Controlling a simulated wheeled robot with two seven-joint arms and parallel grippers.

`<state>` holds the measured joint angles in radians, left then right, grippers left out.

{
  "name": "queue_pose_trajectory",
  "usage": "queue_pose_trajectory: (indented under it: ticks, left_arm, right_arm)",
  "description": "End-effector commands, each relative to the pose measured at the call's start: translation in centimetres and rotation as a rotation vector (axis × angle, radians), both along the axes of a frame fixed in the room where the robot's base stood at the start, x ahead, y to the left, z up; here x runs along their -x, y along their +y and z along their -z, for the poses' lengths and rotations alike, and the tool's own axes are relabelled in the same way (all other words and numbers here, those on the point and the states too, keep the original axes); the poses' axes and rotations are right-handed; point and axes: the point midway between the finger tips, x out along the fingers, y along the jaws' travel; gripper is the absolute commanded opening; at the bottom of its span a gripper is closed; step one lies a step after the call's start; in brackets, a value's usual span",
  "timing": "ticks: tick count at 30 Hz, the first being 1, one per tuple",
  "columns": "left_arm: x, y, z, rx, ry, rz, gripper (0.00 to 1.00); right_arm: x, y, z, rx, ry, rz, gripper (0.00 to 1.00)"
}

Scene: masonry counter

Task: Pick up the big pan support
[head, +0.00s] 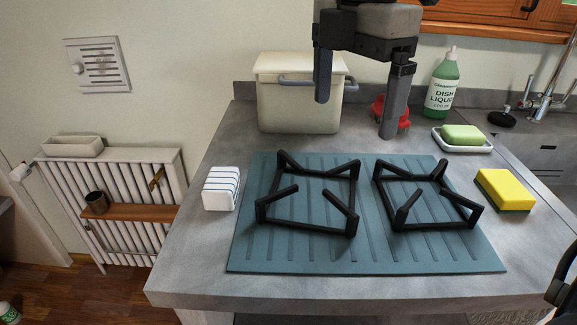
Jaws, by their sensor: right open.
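Two black pan supports with square frames and raised prongs lie side by side on a ribbed blue-green mat (285,258). The left pan support (307,228) looks slightly larger than the right pan support (437,227), but the difference is small. My right gripper (356,117) is open and empty at the top middle of the head view. Its fingers point down, behind and above the supports, and touch neither of them.
A cream bin (290,95) with a grey handle stands at the back, near the gripper. A red object (378,108) is partly hidden by a finger.

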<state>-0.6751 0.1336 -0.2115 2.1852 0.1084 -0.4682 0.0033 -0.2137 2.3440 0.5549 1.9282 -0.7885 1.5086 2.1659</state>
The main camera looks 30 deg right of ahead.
Motion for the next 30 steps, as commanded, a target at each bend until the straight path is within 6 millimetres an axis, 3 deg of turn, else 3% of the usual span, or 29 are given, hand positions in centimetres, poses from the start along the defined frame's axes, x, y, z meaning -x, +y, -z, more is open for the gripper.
queue_pose_trajectory:
  ticks: [12,23,30]
  left_arm:
    - [1.2,-0.1,1.0,0.006,0.030,0.001,0.72]
    - [0.8,-0.1,0.5,0.007,0.018,0.000,0.72]
    - [0.6,0.0,0.1,0.000,0.015,0.000,0.72]
  right_arm:
    - [0.1,0.0,8.1,-0.005,0.006,-0.003,0.94]
    - [0.0,0.0,11.3,-0.003,0.005,-0.002,0.94]
    - [-0.4,-0.1,14.7,-0.004,0.006,-0.001,0.94]
